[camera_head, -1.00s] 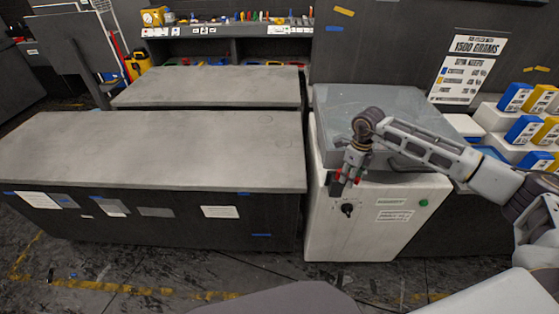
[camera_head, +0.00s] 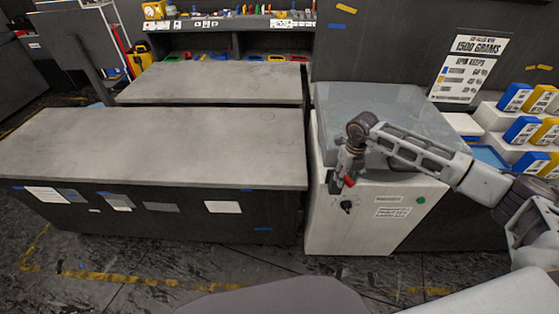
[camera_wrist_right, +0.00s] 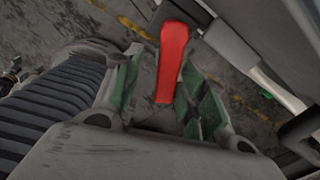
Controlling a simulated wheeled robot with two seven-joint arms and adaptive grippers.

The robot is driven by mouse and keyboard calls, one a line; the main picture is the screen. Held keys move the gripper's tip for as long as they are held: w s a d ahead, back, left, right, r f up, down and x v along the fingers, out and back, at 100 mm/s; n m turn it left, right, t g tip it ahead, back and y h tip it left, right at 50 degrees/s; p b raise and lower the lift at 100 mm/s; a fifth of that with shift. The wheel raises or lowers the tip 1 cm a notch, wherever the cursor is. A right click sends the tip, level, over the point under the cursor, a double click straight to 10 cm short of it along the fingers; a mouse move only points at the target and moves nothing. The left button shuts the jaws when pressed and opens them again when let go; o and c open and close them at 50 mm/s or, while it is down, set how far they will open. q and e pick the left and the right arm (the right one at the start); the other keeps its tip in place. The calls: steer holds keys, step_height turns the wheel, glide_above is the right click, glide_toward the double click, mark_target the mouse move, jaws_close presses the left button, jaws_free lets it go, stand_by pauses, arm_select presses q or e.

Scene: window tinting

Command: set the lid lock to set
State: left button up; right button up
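A white cabinet (camera_head: 360,225) with a grey lid (camera_head: 370,108) stands right of centre. A red lever (camera_head: 349,181) shows at its upper front left, partly hidden by my right gripper (camera_head: 341,184). I take this lever to be the lid lock; no setting marks on it are readable. In the right wrist view the red lever (camera_wrist_right: 172,60) lies between the two green-padded fingers of my right gripper (camera_wrist_right: 160,88). The fingers are apart, with gaps visible on both sides of the lever. My left gripper is not in view.
A black knob (camera_head: 346,207) sits just below the gripper on the cabinet front, and a green button (camera_head: 420,200) is farther right. A long grey-topped bench (camera_head: 150,150) stands close on the left. Blue and yellow boxes (camera_head: 523,130) are stacked at the right.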

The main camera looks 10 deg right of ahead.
step_height(320, 180, up, 14)
steer(key=a+m, duration=0.1)
steer(key=m, duration=0.2)
steer(key=s+a+n+t+y, duration=0.1)
steer(key=a+y, duration=0.8)
steer(key=a, duration=1.5)
steer(key=shift+s+n, duration=0.4)
steer(key=shift+n, duration=0.3)
